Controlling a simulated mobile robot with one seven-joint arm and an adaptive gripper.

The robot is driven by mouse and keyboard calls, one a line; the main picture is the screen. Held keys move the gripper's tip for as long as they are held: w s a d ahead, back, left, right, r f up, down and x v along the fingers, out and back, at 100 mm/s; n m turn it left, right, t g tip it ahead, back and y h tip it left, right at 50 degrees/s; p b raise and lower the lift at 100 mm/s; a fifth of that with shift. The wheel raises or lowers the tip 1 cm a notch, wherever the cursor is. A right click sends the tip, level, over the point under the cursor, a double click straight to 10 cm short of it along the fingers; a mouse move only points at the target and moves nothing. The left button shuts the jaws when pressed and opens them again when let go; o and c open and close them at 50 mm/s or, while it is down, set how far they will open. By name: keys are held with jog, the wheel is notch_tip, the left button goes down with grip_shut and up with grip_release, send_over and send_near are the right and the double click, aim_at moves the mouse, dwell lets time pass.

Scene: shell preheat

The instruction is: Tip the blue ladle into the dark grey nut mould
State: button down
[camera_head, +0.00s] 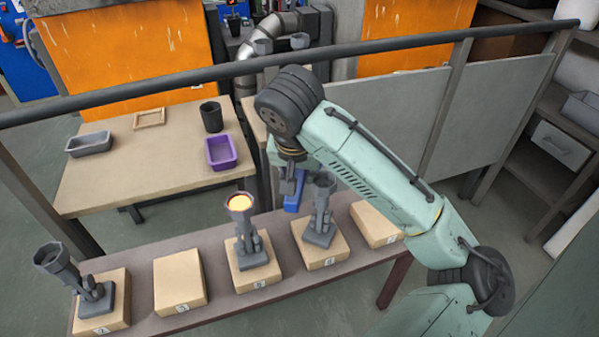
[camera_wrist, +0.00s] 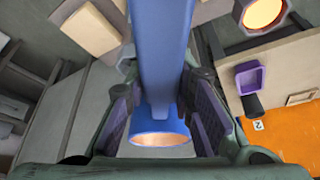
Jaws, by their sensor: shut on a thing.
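My gripper (camera_head: 290,184) is shut on the blue ladle (camera_wrist: 163,50), which it holds in the air behind the row of stands. The ladle's handle fills the top middle of the wrist view, and its round cup (camera_wrist: 160,127) shows an orange-pink inside. In the head view the ladle (camera_head: 296,197) is partly hidden by my gripper and a stand. Dark grey cup-topped pieces stand on blocks: one at the left (camera_head: 55,262), one with a glowing yellow top (camera_head: 241,207) and one at the right (camera_head: 321,190). I cannot tell which is the nut mould.
The long bench (camera_head: 215,305) carries several wooden blocks; the second from left (camera_head: 180,282) and the rightmost (camera_head: 376,224) are bare. The back table holds a grey tray (camera_head: 90,144), purple tray (camera_head: 222,152), black cup (camera_head: 211,117) and wooden frame (camera_head: 149,118).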

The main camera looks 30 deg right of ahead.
jog(key=shift+f+b, duration=0.6)
jog(key=shift+f, duration=0.15)
jog(key=shift+w+a+t+y+b, duration=0.1)
jog(key=shift+t+y+b, duration=0.25)
jog(key=shift+b, duration=0.3)
jog(key=shift+t+y+b, duration=0.25)
jog(key=shift+b, duration=0.1)
jog(key=shift+r, duration=0.15)
jog(key=shift+a+m+t+y, duration=0.2)
jog(key=shift+m+t+y, duration=0.1)
jog(key=shift+m+t, duration=0.1)
jog(key=m+t+y, duration=0.1)
jog(key=t+y, duration=0.2)
jog(key=shift+t+b, duration=0.3)
jog(key=shift+b, duration=0.05)
jog(key=shift+d+f+m+t+y, duration=0.1)
jog(key=shift+f+m+t+y, duration=0.2)
jog(key=shift+t+y, duration=0.4)
jog(key=shift+s+d+r+t+y, duration=0.15)
jog(key=shift+s+r+t+y, duration=0.2)
jog(key=shift+t, duration=0.35)
jog(key=shift+d+m+t+y+p, duration=0.1)
jog(key=shift+m+t+y+p, duration=0.2)
jog(key=shift+t+y+p, duration=0.15)
